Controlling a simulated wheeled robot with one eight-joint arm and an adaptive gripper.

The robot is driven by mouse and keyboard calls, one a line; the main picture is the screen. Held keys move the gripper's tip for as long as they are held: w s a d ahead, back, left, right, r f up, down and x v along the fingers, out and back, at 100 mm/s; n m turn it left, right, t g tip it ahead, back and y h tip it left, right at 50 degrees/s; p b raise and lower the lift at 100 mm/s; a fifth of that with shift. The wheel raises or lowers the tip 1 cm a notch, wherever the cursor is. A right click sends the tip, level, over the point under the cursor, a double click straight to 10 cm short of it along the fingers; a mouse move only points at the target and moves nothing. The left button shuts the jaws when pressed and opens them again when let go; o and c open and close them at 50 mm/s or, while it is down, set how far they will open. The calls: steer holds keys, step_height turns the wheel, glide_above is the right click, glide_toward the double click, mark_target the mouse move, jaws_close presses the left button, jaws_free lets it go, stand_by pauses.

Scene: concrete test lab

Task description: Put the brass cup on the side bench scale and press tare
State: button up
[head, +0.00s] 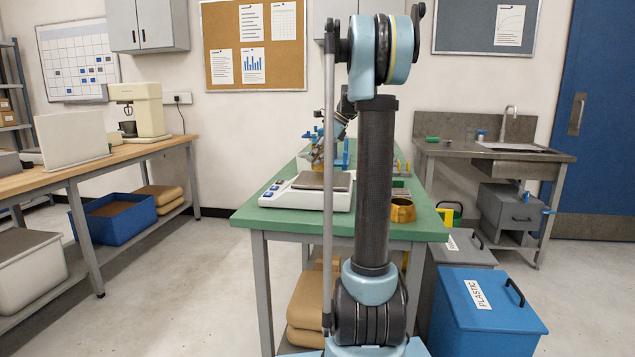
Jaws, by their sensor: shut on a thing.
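The bench scale (296,198) is white with a dark flat pan (322,180) and blue buttons at its left front corner. It stands on the green-topped bench. My gripper (318,160) is small in view beyond the scale pan, partly hidden by my arm. It is shut on a brass-coloured thing (317,168), which appears to be the brass cup. I cannot tell how high the cup is above the bench or pan. A second, ring-like golden-brown thing (403,210) sits on the bench's right front, right of my arm column.
The green bench (262,222) has bare room at its left front. Small blue and green items lie toward its back right. A wooden bench (120,160) stands left, a sink unit (450,148) right. A blue plastic bin (490,310) stands on the floor at right.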

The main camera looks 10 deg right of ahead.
steer(key=s+r+n+g, duration=0.1)
steer(key=s+r+n, duration=0.1)
steer(key=s+r, duration=0.55)
glide_above(317, 178)
steer(key=shift+s+a+f, duration=0.1)
steer(key=shift+s+f, duration=0.05)
steer(key=shift+f, duration=4.25)
steer(key=o, duration=1.5)
steer(key=shift+o, duration=0.2)
steer(key=v, duration=1.2)
